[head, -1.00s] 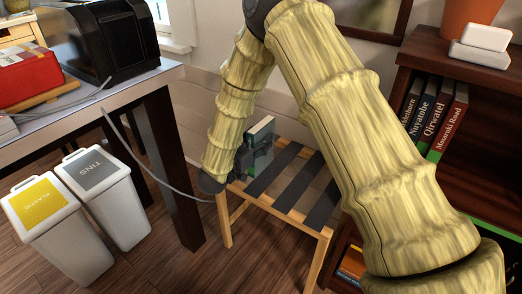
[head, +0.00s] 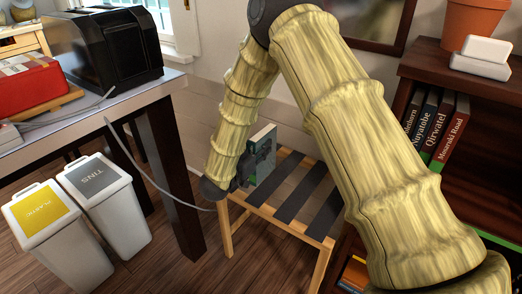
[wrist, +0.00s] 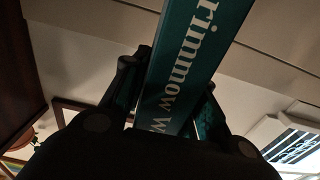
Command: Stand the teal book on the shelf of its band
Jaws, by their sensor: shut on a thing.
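The teal book (head: 263,158) is upright, slightly tilted, over the left end of the slatted bench in the head view. Its pale page edges and a dark patterned cover show. My gripper (head: 243,174) is shut on it from the left. In the wrist view the teal spine (wrist: 190,60) with white lettering runs between the fingers of my gripper (wrist: 168,108). I cannot tell whether the book touches the bench. The dark wooden bookcase at the right has a shelf with a green band (head: 436,166), where several dark books (head: 437,125) stand.
The slatted bench (head: 290,195) stands between the table and the bookcase. A toaster (head: 115,50) and a red box (head: 30,88) are on the table. Two bins (head: 110,200) (head: 50,225) stand below. A terracotta pot (head: 472,22) and white blocks (head: 482,57) top the bookcase.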

